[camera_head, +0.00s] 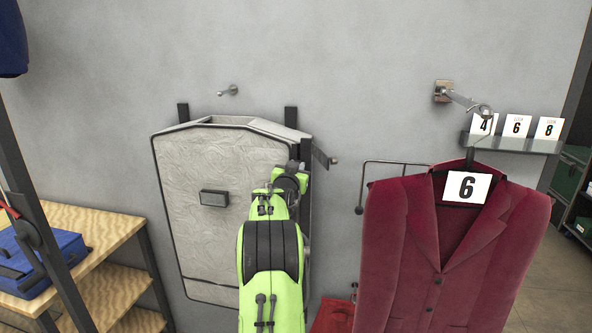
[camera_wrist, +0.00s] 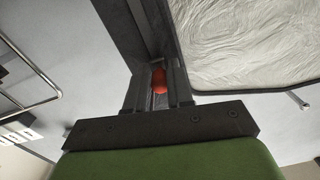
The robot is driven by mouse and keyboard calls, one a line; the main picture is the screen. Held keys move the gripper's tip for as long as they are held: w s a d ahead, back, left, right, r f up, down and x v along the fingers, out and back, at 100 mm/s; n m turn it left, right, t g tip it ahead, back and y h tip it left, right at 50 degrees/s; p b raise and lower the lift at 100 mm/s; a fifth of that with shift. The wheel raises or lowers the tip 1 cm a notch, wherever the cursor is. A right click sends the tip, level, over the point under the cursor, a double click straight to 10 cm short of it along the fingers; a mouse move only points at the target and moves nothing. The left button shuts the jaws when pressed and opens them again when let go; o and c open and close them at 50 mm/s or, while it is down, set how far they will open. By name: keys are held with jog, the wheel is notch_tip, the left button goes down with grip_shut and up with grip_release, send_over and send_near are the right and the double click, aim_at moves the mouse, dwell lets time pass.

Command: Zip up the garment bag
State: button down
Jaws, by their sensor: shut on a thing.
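The garment bag (camera_head: 190,245) is pale grey with a swirled pattern and dark edging, and it hangs against the wall left of centre. A dark rectangular patch (camera_head: 214,198) sits on its front. Its pale panel also fills the upper right of the wrist view (camera_wrist: 245,45). My gripper (camera_wrist: 158,82) is shut on a small red-orange pull (camera_wrist: 159,80), beside the bag's dark edge. In the head view my green arm covers the bag's lower right, and the pull is hidden. I cannot tell how far the zip is closed.
A burgundy jacket (camera_head: 400,235) with a number 6 card (camera_head: 467,187) hangs close on the right. A metal rail (camera_head: 385,163) sticks out between it and the bag. A wooden shelf unit (camera_head: 105,235) with a blue case (camera_head: 45,262) stands at left.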

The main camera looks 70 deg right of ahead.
jog(key=c, duration=1.4)
grip_release()
jog(key=shift+r, duration=0.4)
jog(key=o, duration=0.4)
jog(key=shift+f, duration=0.2)
jog(key=shift+c, duration=0.2)
jog(key=shift+a, duration=0.1)
jog(key=s+a+b, duration=0.2)
jog(key=a+b, duration=0.2)
jog(key=a, duration=1.1)
jog(key=shift+s+a, duration=0.2)
jog(key=shift+s, duration=0.1)
